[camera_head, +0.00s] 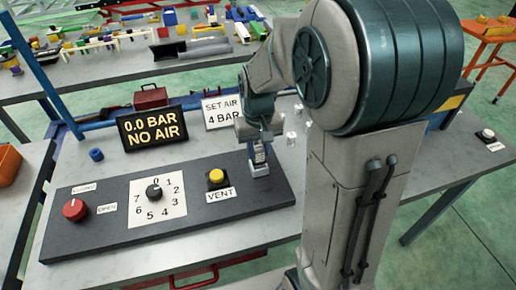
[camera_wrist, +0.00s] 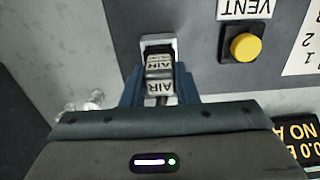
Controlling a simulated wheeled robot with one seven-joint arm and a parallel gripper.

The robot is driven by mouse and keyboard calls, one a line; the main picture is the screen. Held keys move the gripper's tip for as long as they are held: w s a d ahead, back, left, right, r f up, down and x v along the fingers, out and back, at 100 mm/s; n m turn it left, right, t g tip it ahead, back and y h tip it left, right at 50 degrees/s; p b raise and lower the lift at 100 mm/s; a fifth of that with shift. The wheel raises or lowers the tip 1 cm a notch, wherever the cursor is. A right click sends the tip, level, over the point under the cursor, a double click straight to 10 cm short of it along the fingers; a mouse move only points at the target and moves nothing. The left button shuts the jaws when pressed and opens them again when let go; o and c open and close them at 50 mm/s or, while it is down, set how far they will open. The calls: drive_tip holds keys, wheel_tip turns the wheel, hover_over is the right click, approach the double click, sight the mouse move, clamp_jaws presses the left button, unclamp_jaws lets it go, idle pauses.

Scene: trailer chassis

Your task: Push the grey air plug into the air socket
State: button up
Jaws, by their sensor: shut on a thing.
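My gripper (camera_wrist: 158,78) is shut on the grey air plug (camera_wrist: 160,88), which carries an AIR label, with a blue finger on each side. The air socket (camera_wrist: 157,38) shows just beyond the plug as a pale frame on the dark panel. In the head view my gripper (camera_head: 257,148) points down at the panel's right end, over the socket (camera_head: 260,170).
The dark panel (camera_head: 110,225) carries a red knob (camera_head: 75,209), a numbered dial (camera_head: 154,192) and a yellow VENT button (camera_head: 216,177) close left of my gripper. A display (camera_head: 152,128) reads 0.0 BAR NO AIR. A sign (camera_head: 222,112) reads SET AIR 4 BAR.

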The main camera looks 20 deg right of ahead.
drive_tip(key=shift+f, duration=0.3)
drive_tip(key=shift+f, duration=0.15)
drive_tip(key=o, duration=1.1)
drive_tip(key=shift+c, duration=0.2)
